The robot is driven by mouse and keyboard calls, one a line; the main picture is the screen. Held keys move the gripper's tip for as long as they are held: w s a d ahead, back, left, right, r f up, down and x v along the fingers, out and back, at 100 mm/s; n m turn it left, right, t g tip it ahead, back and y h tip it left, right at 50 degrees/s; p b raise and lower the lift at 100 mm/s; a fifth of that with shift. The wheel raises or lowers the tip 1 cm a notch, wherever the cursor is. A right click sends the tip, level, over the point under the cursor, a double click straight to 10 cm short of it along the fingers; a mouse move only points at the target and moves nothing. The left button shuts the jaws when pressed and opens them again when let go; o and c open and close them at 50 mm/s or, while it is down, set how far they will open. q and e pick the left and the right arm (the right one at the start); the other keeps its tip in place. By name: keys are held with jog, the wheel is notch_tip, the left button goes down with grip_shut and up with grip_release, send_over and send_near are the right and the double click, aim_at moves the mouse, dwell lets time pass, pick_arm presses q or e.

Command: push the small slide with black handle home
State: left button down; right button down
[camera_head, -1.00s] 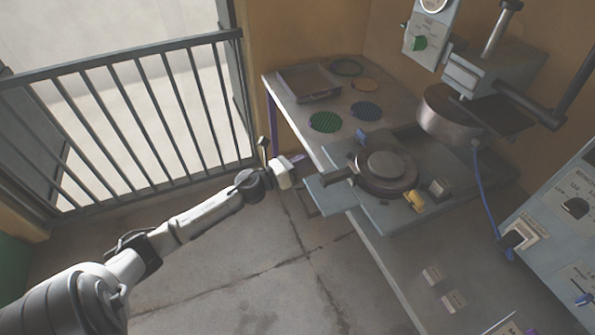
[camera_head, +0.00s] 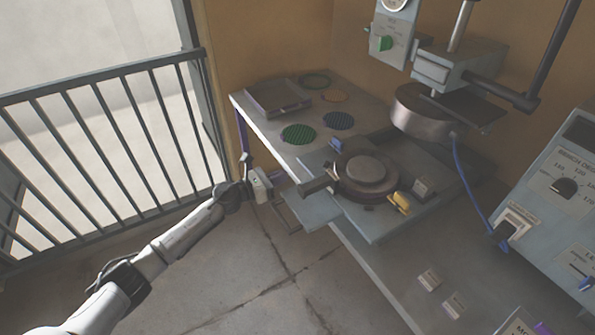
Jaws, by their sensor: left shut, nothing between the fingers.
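The small slide (camera_head: 311,209) is a blue-grey plate that juts out to the left from under the round press base (camera_head: 365,172). A thin dark bracket-shaped handle (camera_head: 284,217) shows at its left end. My left gripper (camera_head: 264,186) is shut and empty, just left of and above this handle. A gap seems to lie between them, but I cannot tell whether they touch. The gripper's fingertips are small and hard to make out. My right gripper is not in view.
A dark bar handle (camera_head: 319,184) sticks out left from the round base, above the slide. The grey table (camera_head: 262,122) bears a tray (camera_head: 277,97) and coloured discs. A yellow part (camera_head: 400,203) sits on the press plate. A railing (camera_head: 100,150) stands at left; floor below is free.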

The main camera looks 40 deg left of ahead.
aim_at(305, 167)
pick_arm(q)
jog(key=shift+b+x, duration=0.4)
jog(key=shift+x, duration=2.8)
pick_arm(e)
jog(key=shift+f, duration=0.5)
